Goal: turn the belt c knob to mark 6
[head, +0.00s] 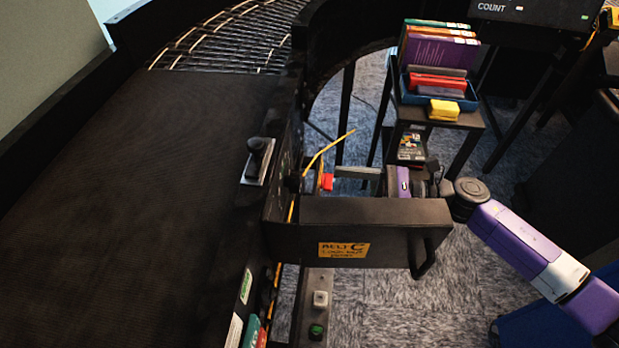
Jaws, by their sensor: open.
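A small dark round part (293,183), perhaps the knob, sits on that side just left of the fingertips. A small red piece (327,182) shows by the fingertips. The marks and the knob's pointer cannot be read, and the box hides the lower part of this area.
A yellow cable or strip (330,149) rises beside the gripper. The wide dark belt (130,170) fills the left. A small stand (440,117) with books and a blue bin is behind.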

